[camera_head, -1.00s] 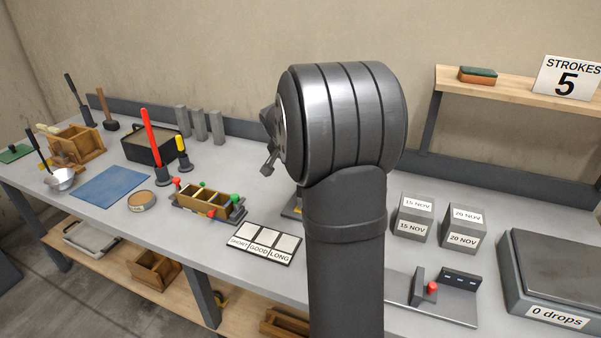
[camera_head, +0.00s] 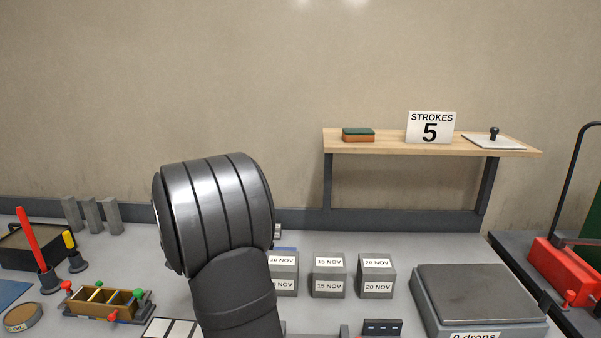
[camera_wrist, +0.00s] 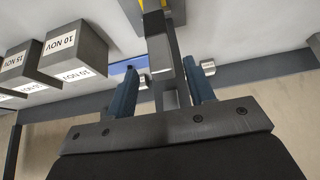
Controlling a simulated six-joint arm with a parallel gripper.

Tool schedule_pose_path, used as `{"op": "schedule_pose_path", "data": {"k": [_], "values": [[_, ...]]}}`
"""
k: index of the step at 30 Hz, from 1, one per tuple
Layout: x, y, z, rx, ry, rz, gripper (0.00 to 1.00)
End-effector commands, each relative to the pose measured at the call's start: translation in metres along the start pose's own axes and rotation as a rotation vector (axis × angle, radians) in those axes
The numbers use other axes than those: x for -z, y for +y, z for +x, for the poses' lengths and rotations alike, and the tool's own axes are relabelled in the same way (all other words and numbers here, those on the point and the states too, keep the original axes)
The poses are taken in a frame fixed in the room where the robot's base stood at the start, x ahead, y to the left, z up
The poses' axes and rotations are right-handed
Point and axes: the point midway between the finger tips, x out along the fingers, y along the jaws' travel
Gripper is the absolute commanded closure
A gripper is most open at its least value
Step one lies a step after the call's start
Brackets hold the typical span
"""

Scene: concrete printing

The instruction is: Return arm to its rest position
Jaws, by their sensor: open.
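My arm's dark, ribbed link rises at the lower middle left of the head view and hides my gripper there. In the wrist view my gripper (camera_wrist: 165,75) shows two blue fingers spread apart. A grey upright bar with a yellow part (camera_wrist: 158,55) shows between and beyond the fingers; I cannot tell its distance, and nothing looks clamped. Grey cubes labelled 10 NOV (camera_head: 284,274), 15 NOV (camera_head: 329,276) and 20 NOV (camera_head: 376,277) stand on the bench right of my arm. The 10 NOV cube (camera_wrist: 72,48) also shows left of the fingers in the wrist view.
A wooden shelf (camera_head: 390,146) holds a sponge-like block (camera_head: 358,135) and a STROKES 5 sign (camera_head: 431,128). A scale-like box (camera_head: 475,295) and red machine (camera_head: 565,270) stand right. A wooden mould (camera_head: 103,302) and red-handled tool (camera_head: 33,245) stand left.

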Motion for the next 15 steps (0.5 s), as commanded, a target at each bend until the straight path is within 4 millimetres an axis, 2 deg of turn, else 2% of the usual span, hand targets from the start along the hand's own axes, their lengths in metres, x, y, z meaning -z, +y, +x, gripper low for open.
{"op": "schedule_pose_path", "data": {"k": [3, 11, 15], "values": [[0.0, 0.0, 0.025, -0.002, -0.001, 0.0, 0.51], [-0.001, 0.0, 0.072, -0.001, -0.001, 0.0, 0.51], [-0.003, -0.001, 0.054, 0.002, 0.002, 0.0, 0.51]]}}
